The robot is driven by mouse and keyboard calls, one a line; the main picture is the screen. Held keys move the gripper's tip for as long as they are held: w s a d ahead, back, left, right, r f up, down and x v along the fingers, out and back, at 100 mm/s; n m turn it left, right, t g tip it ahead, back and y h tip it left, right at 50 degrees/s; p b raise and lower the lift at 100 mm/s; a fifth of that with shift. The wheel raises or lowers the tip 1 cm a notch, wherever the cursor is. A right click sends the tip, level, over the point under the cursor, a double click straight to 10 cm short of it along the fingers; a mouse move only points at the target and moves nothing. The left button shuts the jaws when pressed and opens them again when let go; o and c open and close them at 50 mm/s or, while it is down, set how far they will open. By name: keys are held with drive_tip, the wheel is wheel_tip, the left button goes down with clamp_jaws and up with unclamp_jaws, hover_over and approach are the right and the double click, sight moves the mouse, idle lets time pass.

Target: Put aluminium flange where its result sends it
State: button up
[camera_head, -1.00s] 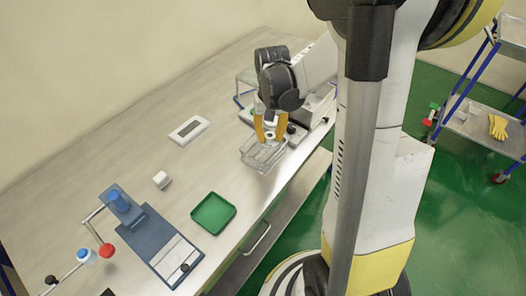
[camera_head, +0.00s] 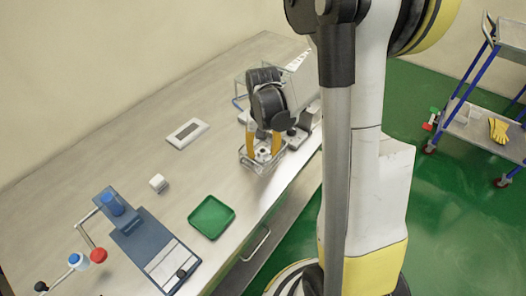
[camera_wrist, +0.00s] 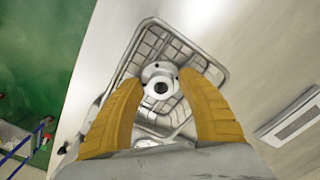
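The aluminium flange (camera_wrist: 161,82), a pale round piece with a central hole, sits between the yellow fingertips of my gripper (camera_wrist: 162,79). The fingers meet its two sides, so my gripper appears shut on it. In the head view the flange (camera_head: 263,152) shows between the fingertips (camera_head: 263,152), over a clear wire-like basket (camera_head: 247,163). The wrist view shows the basket's grid floor and rim (camera_wrist: 216,66) behind the flange. I cannot tell whether the flange touches the basket floor. Part of the basket is hidden by my fingers.
A green tray (camera_head: 212,217) lies on the bench front. A blue fixture (camera_head: 140,238) with a blue part stands left, beside red and blue-white knobs (camera_head: 98,255). Equipment stands close behind my gripper.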

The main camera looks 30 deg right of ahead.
sight(263, 151)
wheel_tip(263, 151, up, 12)
drive_tip(key=p, duration=0.4)
drive_tip(key=s+a+r+n+t, duration=0.5)
drive_tip(key=s+a+r+t, duration=0.2)
drive_tip(key=s+a+r, duration=0.2)
drive_tip(key=s+a, duration=0.2)
drive_tip(key=a, duration=0.2)
drive_tip(key=shift+a+r, duration=0.15)
drive_tip(key=shift+a, duration=0.1)
drive_tip(key=shift+w, duration=0.1)
wheel_tip(263, 151, down, 3)
drive_tip(key=b, duration=0.2)
drive_tip(key=shift+b, duration=0.4)
